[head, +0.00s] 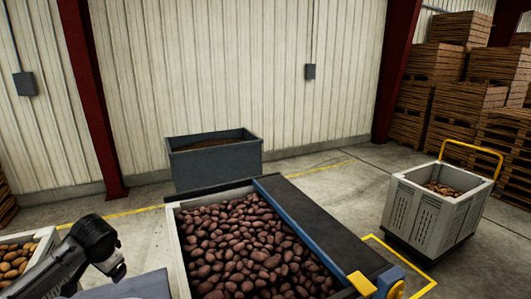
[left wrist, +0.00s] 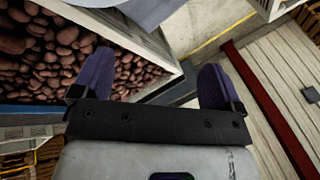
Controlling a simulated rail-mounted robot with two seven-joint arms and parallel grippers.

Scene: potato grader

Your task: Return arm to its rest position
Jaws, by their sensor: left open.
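My left arm (head: 72,258) comes in at the lower left of the head view, raised beside the pale bin of brown potatoes. Its gripper fingers cannot be made out there. In the left wrist view my left gripper (left wrist: 151,78) shows two purple fingers spread wide apart with nothing between them. The potato bin (head: 177,240) lies to the right of the arm in the head view. My right arm and gripper are not in view.
A blue-edged black conveyor (head: 318,228) runs along the potato bin's right side. A grey bin (head: 216,168) stands behind. A pale crate (head: 433,216) with a yellow handle stands right. Another potato crate (head: 47,240) is at left. Wooden crates (head: 440,95) are stacked back right.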

